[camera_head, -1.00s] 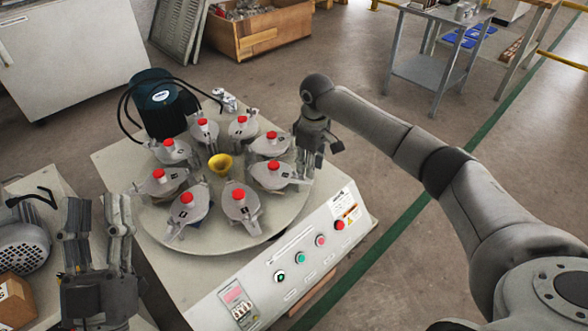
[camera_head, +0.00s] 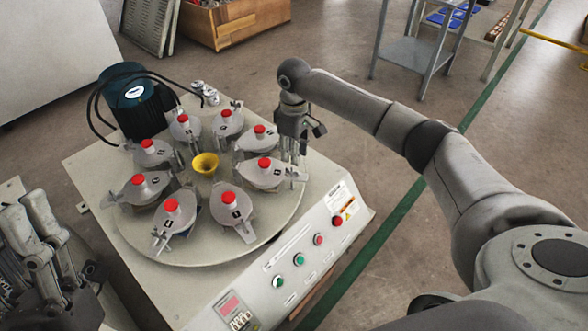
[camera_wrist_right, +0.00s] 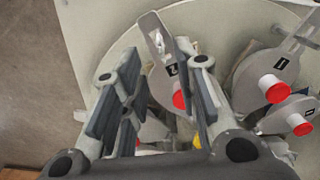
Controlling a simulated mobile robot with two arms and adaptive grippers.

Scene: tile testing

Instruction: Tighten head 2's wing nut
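Head 2 (camera_wrist_right: 168,72) is a grey clamp head marked "2" with a red cap (camera_wrist_right: 178,100), in the right wrist view. In the head view the grey head (camera_head: 262,173) beside my right gripper appears to be the same one. Its wing nut (camera_wrist_right: 158,45) seems to be at the outer end, small and unclear. My right gripper (camera_head: 292,168) points down at the head's outer end. In the wrist view its fingers (camera_wrist_right: 163,58) are open, one on each side of the head, with no clear contact. My left gripper (camera_head: 28,225) looks open and empty at the left edge.
Several similar heads ring the round turntable (camera_head: 200,258) around a yellow cup (camera_head: 205,163). A head marked "1" (camera_wrist_right: 270,75) sits beside head 2. A dark motor (camera_head: 135,100) stands behind. The button panel (camera_head: 300,255) is in front.

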